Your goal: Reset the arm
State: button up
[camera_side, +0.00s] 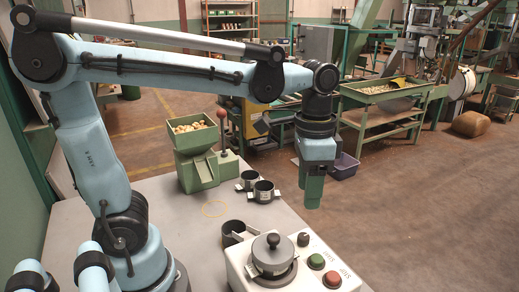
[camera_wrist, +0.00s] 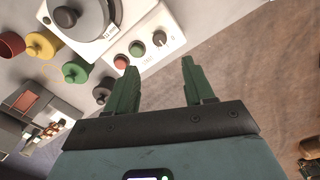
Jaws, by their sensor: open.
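My gripper (camera_side: 313,203) hangs from the raised, bent arm, fingers pointing down, near the right edge of the grey table (camera_side: 170,205). In the wrist view its two green fingers (camera_wrist: 157,62) stand apart with nothing between them. The fingers touch nothing that I can see. The green hopper (camera_side: 193,135) holding nuts stands at the table's back. Small dark metal cups (camera_side: 264,192) stand right of it, and another dark cup (camera_side: 234,232) stands nearer the front.
A white control box (camera_side: 322,268) with a round lidded pot (camera_side: 273,253), green and red buttons and a black knob stands at the table's front right. The wrist view shows yellow (camera_wrist: 41,45), green (camera_wrist: 75,71) and black (camera_wrist: 103,91) cups. Open floor lies right of the table.

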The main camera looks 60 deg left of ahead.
jog(key=shift+r, duration=0.45)
jog(key=s+a+f+n+t, duration=0.2)
jog(key=a+f+n+t, duration=0.3)
jog(key=t, duration=0.2)
jog(key=shift+s+a, duration=0.25)
jog(key=shift+a, duration=0.15)
dwell(0.8)
